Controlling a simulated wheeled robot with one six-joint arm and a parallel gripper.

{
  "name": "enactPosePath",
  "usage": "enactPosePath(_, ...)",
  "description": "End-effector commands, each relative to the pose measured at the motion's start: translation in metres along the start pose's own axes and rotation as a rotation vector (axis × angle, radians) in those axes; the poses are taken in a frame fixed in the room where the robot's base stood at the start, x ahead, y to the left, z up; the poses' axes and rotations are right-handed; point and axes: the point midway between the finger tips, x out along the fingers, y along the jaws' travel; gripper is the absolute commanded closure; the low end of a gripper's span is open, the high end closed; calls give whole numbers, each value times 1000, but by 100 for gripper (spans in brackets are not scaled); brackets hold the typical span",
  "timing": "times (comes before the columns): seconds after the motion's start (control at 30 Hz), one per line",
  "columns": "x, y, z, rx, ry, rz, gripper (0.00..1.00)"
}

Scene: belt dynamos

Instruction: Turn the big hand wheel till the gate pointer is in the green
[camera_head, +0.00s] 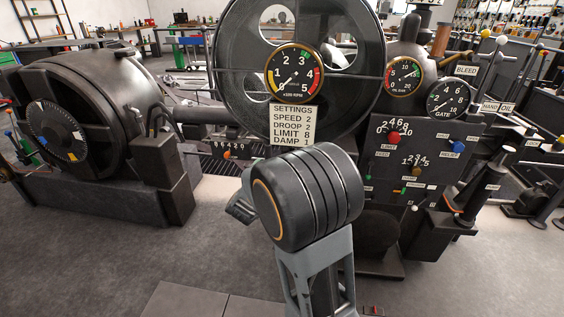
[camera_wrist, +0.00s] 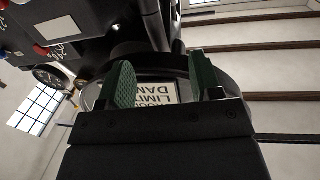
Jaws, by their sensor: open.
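The gate gauge (camera_head: 450,100) is a black dial marked GATE on the right of the machine; its needle is too small to read surely against any green. A large black wheel (camera_head: 232,75) with round holes stands behind the speed gauge; I cannot tell whether it is the hand wheel. My arm blocks the view below the settings plate (camera_head: 294,124). My gripper (camera_wrist: 158,80) is open and empty in the wrist view. Its green-padded fingers stand apart, with part of the settings plate (camera_wrist: 158,92) upside down behind them. I cannot tell its distance from the machine.
A dark control panel (camera_head: 414,190) with coloured knobs stands at the right, beside levers. The speed gauge (camera_head: 293,71) and oil gauge (camera_head: 403,77) are above. A big dark dynamo (camera_head: 95,90) stands at the left. Grey floor (camera_head: 110,255) is clear at the front left.

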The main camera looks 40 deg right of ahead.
Motion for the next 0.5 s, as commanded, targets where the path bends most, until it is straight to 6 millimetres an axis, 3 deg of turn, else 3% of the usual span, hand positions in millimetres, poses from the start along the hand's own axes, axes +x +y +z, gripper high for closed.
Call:
enactPosePath(0.03, 2, 3, 8, -8, 10, 22, 41)
enactPosePath(0.23, 20, 10, 11, -17, 28, 61, 41)
enactPosePath(0.5, 71, 12, 10, -17, 28, 59, 41)
